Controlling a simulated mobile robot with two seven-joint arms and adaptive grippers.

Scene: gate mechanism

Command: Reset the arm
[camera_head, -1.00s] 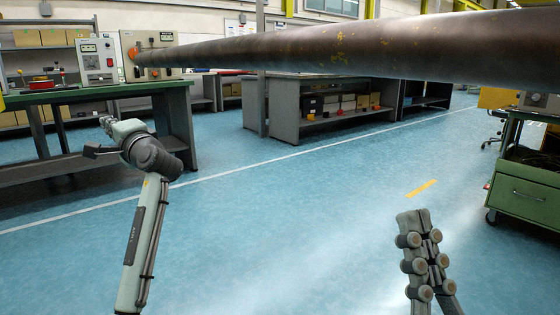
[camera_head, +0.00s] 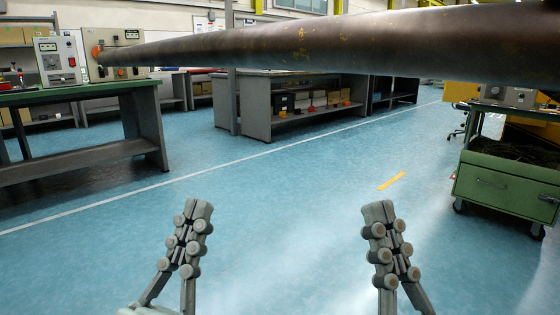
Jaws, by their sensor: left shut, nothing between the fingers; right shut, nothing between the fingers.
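My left gripper (camera_head: 198,210) is at the lower left of the head view, pointing up, shut and empty. My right gripper (camera_head: 378,212) is at the lower right of the middle, also pointing up, shut and empty. Both are over the open floor and touch nothing that I can see. A long brown metal pole (camera_head: 330,46) with worn yellow marks crosses the top of the view. Its far end is near an orange part (camera_head: 97,51) on a control panel at the left. I cannot tell whether they are joined. Both grippers are well below the pole in the picture.
A green-topped workbench (camera_head: 75,92) with a control box (camera_head: 57,60) stands at the left. Grey benches (camera_head: 257,105) stand behind. A green drawer cart (camera_head: 507,188) is at the right. The blue floor (camera_head: 280,170) between them is clear.

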